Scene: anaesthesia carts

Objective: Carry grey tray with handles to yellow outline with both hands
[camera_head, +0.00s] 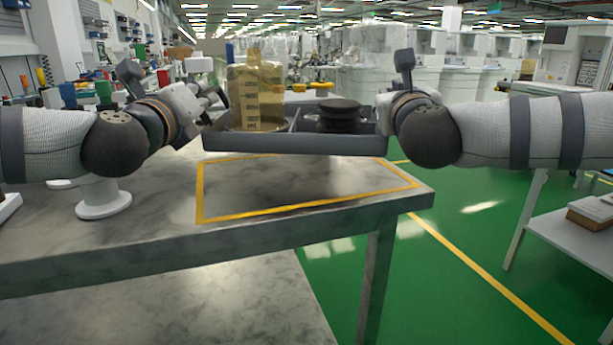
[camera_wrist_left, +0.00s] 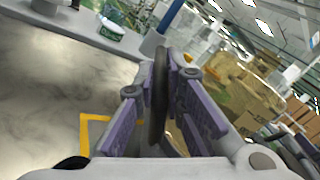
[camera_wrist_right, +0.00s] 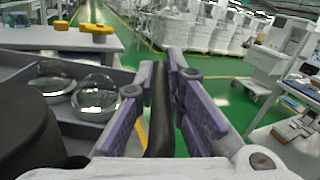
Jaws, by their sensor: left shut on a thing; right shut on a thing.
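The grey tray (camera_head: 290,143) hangs level in the air above the grey table, between my two arms in the head view. It carries a yellowish translucent bottle (camera_head: 255,95) on its left side and a dark round stack (camera_head: 340,112) on its right side. My left gripper (camera_wrist_left: 160,95) is shut on the tray's left handle. My right gripper (camera_wrist_right: 161,90) is shut on the tray's right handle. The yellow outline (camera_head: 300,207) lies on the tabletop below the tray, its far side partly hidden by the tray.
The grey marbled table (camera_head: 130,240) has bare room around the outline, and its right edge is close to the outline. A white stand (camera_head: 104,200) is on its left part. The right wrist view shows two glass-like round items (camera_wrist_right: 97,95) in the tray.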

